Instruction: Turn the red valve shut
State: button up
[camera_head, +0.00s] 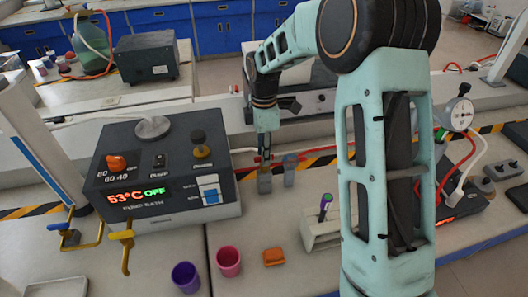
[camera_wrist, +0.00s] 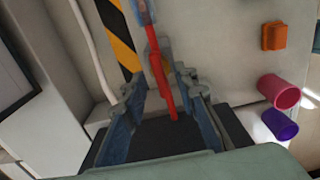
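The red valve handle (camera_wrist: 161,78) is a long, narrow red lever in the wrist view, with a grey-brown body beside it. In the head view, a little red (camera_head: 260,158) shows at the far side of the bench, largely hidden by my gripper (camera_head: 266,150). My gripper (camera_wrist: 160,82) is open in the wrist view, its two blue-grey fingers apart on either side of the lever. I see gaps beside the lever, but I cannot tell its depth between the fingers or whether anything touches.
A dark control box (camera_head: 163,170) reading 53°C OFF stands left of my gripper. Purple (camera_head: 186,277) and pink (camera_head: 228,261) cups and an orange block (camera_head: 273,257) lie nearer. A small grey-blue piece (camera_head: 289,170) stands close right of the valve. A gauge stand (camera_head: 461,114) is farther right.

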jog(key=shift+f, duration=0.1)
grip_shut()
jog(key=shift+m, duration=0.4)
jog(key=m+b, duration=0.1)
jog(key=m, duration=1)
jog(key=shift+m+b, duration=0.3)
jog(key=shift+m, duration=0.1)
jog(key=m, duration=0.5)
jog(key=shift+m, duration=0.4)
